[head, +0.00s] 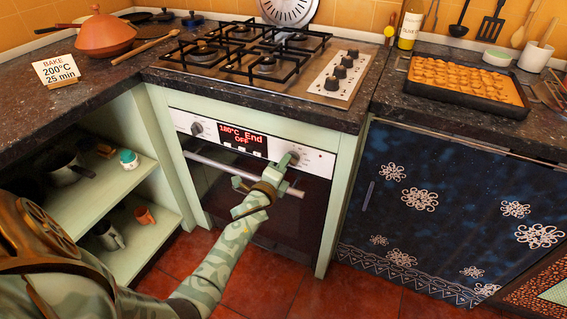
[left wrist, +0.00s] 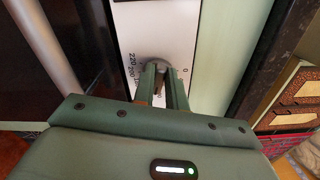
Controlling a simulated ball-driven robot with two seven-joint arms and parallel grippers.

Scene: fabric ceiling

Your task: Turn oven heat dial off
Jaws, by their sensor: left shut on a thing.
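The oven (head: 270,190) is set under the counter, with a white control panel and a dark glass door. In the left wrist view, the fingers (left wrist: 161,84) pinch the grey dial (left wrist: 157,67), beside printed marks 220, 200 and 0. The fingers hide part of the dial, so its exact pointer direction is unclear. My right gripper is out of view.
The oven's left knob (head: 196,128) is free. The oven handle (head: 230,170) runs just below the panel, close to my gripper. A gas hob (head: 250,60) is above. A tray of cookies (head: 466,85) and a "BAKE 200°C 25 min" sign (head: 56,70) stand on the counter.

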